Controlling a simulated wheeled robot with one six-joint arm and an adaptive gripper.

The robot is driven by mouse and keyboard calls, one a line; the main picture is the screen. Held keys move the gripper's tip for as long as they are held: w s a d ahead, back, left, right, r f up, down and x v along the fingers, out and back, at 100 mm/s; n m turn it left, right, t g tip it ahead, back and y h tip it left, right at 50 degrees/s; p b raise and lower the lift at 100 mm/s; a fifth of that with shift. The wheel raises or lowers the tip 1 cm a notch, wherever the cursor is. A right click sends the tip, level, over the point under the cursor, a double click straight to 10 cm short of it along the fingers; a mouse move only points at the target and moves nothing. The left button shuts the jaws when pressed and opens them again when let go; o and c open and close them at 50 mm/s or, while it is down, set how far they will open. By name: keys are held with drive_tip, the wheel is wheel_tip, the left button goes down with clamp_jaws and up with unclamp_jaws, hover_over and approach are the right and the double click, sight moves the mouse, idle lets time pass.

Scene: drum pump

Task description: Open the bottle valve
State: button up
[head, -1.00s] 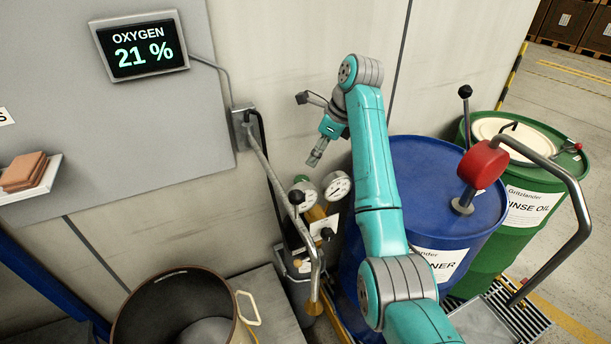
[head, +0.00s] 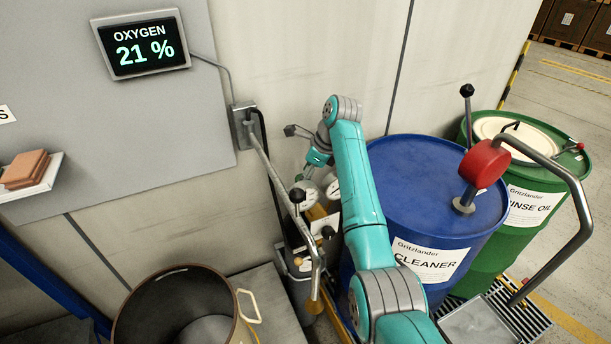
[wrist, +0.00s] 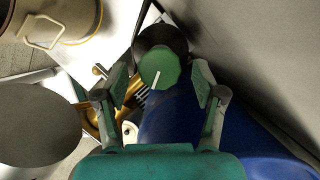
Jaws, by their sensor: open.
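The bottle valve shows in the wrist view as a round green knob (wrist: 160,66) with a white mark, above brass fittings (wrist: 100,112). My gripper (wrist: 161,82) is open, with one finger on each side of the knob in that picture. I cannot tell whether either finger touches it. In the head view my gripper (head: 310,170) points down at the top of the gas bottle, just above the gauges (head: 304,194).
A blue drum (head: 433,200) stands close on the right, with a green drum (head: 535,213) beyond it. An open pot (head: 180,300) stands front left. The wall is close behind.

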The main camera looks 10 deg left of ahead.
drive_tip(key=shift+a+f, duration=0.1)
drive_tip(key=shift+f, duration=0.05)
drive_tip(key=c, duration=1.1)
drive_tip(key=m+t, duration=0.1)
drive_tip(key=m, duration=0.1)
drive_tip(key=shift+s+m, duration=0.15)
drive_tip(key=shift+m, duration=0.25)
drive_tip(key=shift+c, duration=0.2)
drive_tip(key=shift+m+t+h, duration=0.3)
drive_tip(key=shift+m+t, duration=0.2)
drive_tip(key=shift+m, duration=0.8)
drive_tip(key=o, duration=1.1)
drive_tip(key=shift+o, duration=0.2)
